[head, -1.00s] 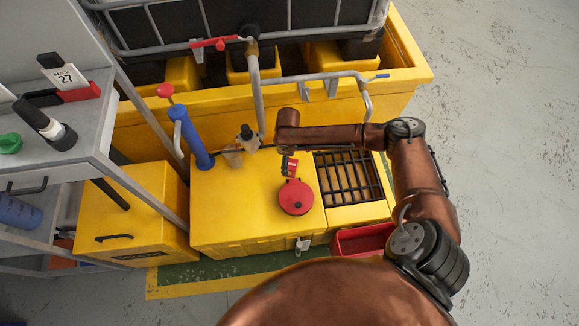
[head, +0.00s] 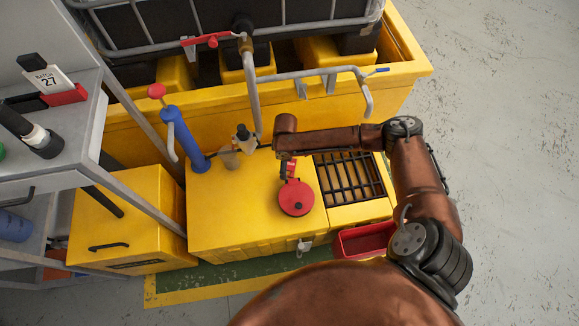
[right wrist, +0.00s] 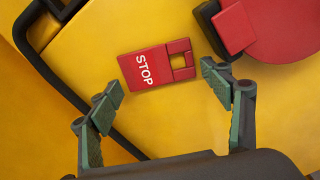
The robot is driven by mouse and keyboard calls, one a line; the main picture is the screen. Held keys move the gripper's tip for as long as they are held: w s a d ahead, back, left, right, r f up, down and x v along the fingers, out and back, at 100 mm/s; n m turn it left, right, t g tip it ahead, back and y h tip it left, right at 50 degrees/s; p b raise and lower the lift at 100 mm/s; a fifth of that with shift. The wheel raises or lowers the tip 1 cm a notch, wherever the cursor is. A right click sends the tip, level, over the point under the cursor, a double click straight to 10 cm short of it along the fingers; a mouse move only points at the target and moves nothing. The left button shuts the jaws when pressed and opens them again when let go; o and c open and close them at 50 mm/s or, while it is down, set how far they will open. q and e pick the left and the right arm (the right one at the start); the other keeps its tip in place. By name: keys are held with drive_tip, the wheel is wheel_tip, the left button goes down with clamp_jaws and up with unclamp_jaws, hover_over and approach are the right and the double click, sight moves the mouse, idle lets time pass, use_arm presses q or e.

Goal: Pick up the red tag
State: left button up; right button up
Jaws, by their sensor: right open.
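The red tag (right wrist: 150,66) with white STOP lettering lies flat on the yellow box top (head: 240,215). It has a rectangular cut-out at one end. In the head view the tag (head: 288,168) is small and partly covered by my right wrist. My right gripper (right wrist: 163,90) is open and empty in the right wrist view. Its two fingertips are spread on either side of the tag's near edge, and the tag lies just beyond them. In the head view my right arm hides the fingers. My left gripper is not in view.
A round red lid (head: 297,198) sits close to the tag. A black grate (head: 350,178) is to its right. A blue pump with red knob (head: 183,140) and a grey pipe (head: 252,85) stand behind and left. A red tray (head: 365,239) is at front right.

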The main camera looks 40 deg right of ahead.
drive_tip(key=shift+f, duration=0.25)
idle(0.3)
drive_tip(key=shift+c, duration=0.4)
drive_tip(key=c, duration=0.6)
drive_tip(key=shift+c, duration=0.2)
